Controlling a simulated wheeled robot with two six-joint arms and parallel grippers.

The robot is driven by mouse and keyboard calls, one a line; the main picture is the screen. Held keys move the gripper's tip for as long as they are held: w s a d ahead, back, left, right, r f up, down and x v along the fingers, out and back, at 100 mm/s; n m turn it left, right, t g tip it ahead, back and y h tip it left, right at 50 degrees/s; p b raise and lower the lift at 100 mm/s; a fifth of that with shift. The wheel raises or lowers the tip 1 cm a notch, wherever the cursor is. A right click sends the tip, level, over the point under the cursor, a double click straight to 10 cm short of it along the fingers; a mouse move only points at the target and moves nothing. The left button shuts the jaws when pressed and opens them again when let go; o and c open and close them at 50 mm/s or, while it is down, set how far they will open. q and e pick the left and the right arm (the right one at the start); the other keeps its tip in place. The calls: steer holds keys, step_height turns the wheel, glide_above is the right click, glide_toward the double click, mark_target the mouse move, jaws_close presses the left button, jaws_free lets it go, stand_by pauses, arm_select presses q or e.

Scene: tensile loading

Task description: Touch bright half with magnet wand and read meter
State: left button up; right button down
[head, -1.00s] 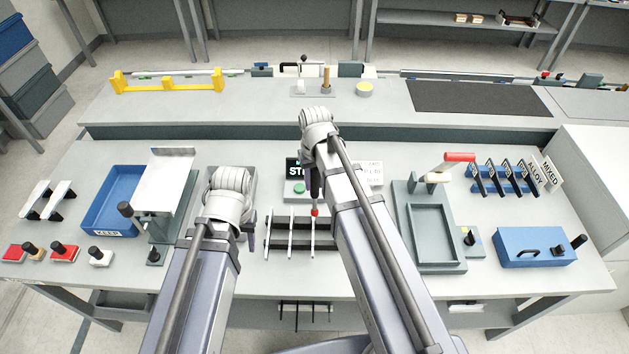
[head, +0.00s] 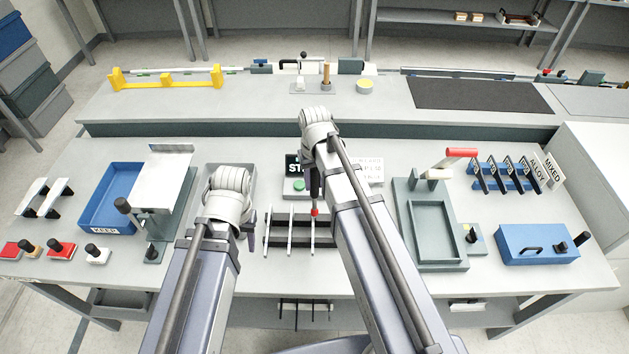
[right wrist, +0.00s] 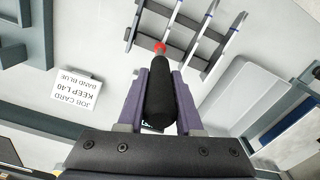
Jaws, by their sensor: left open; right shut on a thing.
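My right gripper (right wrist: 160,90) is shut on the magnet wand (right wrist: 160,100), a dark handle with a red tip. In the head view the wand (head: 314,187) hangs nearly upright, its red tip (head: 315,211) over or at the right-hand pale bar in a dark rack (head: 290,243). In the right wrist view the tip is close to a bar in the rack (right wrist: 186,62); contact is unclear. The bright half cannot be told apart. A box with a sign reading "ST…" (head: 292,166) and a green button stands behind, partly hidden by my arm. My left gripper (head: 249,238) is open, mostly hidden, left of the rack.
A blue KEEP tray (head: 92,222) and a sloped plate (head: 165,180) are at left. A job card (right wrist: 75,88) lies near the wand.

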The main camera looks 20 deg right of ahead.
steer(key=shift+f+b, duration=0.5)
stand_by(0.3)
stand_by(1.1)
steer(key=shift+s, duration=0.1)
steer(key=shift+r+p, duration=0.7)
steer(key=shift+p, duration=0.05)
step_height(320, 180, up, 6)
steer(key=p, duration=0.5)
steer(key=shift+f+p, duration=0.15)
steer(key=shift+p, duration=0.15)
steer(key=shift+f, duration=0.1)
